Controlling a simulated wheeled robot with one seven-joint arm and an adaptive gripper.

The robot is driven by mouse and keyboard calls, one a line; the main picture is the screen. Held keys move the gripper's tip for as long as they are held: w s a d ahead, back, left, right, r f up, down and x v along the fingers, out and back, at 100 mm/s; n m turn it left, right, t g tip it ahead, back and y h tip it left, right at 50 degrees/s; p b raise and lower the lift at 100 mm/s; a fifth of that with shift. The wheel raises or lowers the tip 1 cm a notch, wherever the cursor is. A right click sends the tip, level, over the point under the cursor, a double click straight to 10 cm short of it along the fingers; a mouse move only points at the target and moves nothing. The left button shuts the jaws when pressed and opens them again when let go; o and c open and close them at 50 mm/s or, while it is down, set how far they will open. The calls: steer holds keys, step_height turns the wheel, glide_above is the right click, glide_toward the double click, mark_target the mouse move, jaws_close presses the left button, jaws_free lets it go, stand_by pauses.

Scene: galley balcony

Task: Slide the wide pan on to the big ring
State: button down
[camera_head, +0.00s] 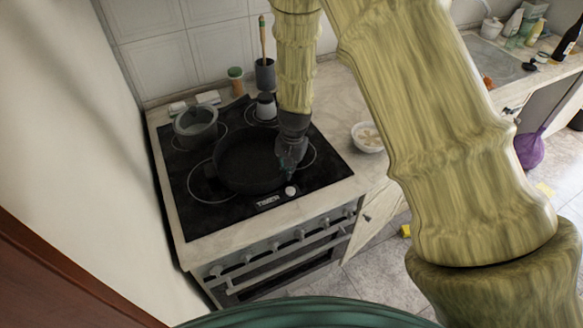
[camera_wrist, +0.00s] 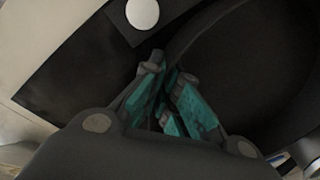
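The wide pan (camera_head: 245,162) is black and round and stands upright on the black hob (camera_head: 240,212). A white ring outline (camera_head: 190,186) shows to its front left, partly covered by the pan. Another outline (camera_head: 315,158) shows to the right, partly hidden by my gripper; the left one looks larger. My gripper (camera_head: 287,172) points down at the pan's right side. In the wrist view, the fingers (camera_wrist: 168,72) are drawn together with almost no gap beside the pan's dark wall (camera_wrist: 240,55). Nothing shows held between them. Whether they touch the wall is unclear.
A grey pot (camera_head: 196,127) stands at the hob's back left and a small moka-like pot (camera_head: 266,107) at the back. A white bowl (camera_head: 367,137) is on the counter at right. The hob's front left is clear.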

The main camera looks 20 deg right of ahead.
mark_target(248, 185)
steer(key=shift+s+a+p, duration=0.25)
steer(key=shift+a, duration=0.85)
steer(key=shift+s+a+p, duration=0.2)
steer(key=shift+a+p, duration=0.05)
steer(key=shift+a, duration=0.95)
steer(key=shift+s+a+p, duration=0.3)
steer(key=shift+a+p, duration=0.05)
steer(key=shift+a, duration=1.05)
steer(key=shift+s+a+p, duration=0.25)
steer(key=shift+a+p, duration=0.15)
steer(key=shift+a, duration=0.95)
steer(key=shift+s+a+p, duration=0.3)
steer(key=shift+a+p, duration=0.05)
steer(key=shift+a, duration=1.05)
steer(key=c, duration=1.6)
jaws_free()
steer(key=shift+o, duration=1.4)
steer(key=shift+s, duration=0.1)
steer(key=o, duration=1.3)
